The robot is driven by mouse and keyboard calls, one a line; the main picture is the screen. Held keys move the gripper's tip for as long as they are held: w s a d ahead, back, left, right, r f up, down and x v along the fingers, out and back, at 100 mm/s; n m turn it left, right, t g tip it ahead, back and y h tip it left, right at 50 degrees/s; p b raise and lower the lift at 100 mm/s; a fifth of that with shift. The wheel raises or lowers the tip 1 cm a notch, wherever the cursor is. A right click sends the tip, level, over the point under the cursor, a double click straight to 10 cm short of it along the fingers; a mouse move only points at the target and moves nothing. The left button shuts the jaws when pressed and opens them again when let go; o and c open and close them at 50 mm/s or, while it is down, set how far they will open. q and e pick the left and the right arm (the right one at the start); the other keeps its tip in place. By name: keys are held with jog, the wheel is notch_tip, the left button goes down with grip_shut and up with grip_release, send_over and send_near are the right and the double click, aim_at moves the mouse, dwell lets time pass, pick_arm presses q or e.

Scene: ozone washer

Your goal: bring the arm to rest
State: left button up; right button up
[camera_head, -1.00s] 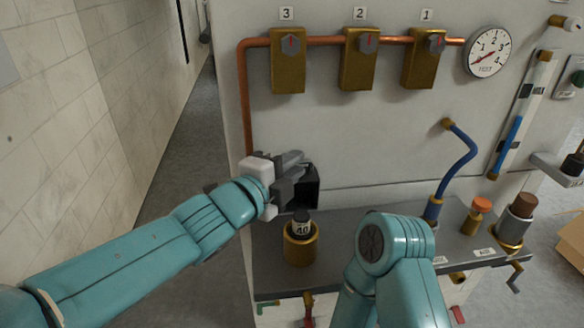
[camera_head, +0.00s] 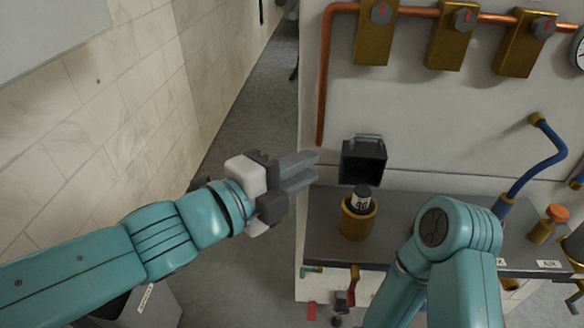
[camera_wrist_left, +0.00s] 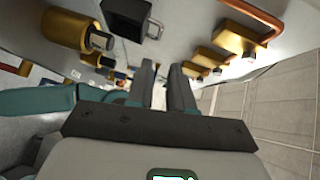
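My left arm comes in from the left in the head view. Its gripper (camera_head: 316,168) is open, with two grey fingers apart and nothing between them. It is left of the black box (camera_head: 362,162) on the panel and clear of it. In the left wrist view the open fingers (camera_wrist_left: 165,72) point toward the panel, and the black box (camera_wrist_left: 128,18) with its handle is up and left of them. My right arm (camera_head: 440,240) shows as a teal elbow at lower right in the head view. Its gripper is not seen.
A brass cup (camera_head: 357,220) with a dark-capped item stands on the grey shelf (camera_head: 330,205) below the box. Brass valve blocks (camera_head: 375,35) and a copper pipe (camera_head: 324,90) are above. A tiled wall (camera_head: 120,100) is left, with open floor (camera_head: 235,140) between.

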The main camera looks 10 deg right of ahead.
pick_arm(q)
jog(key=shift+v, duration=0.85)
jog(key=shift+w+a, duration=0.1)
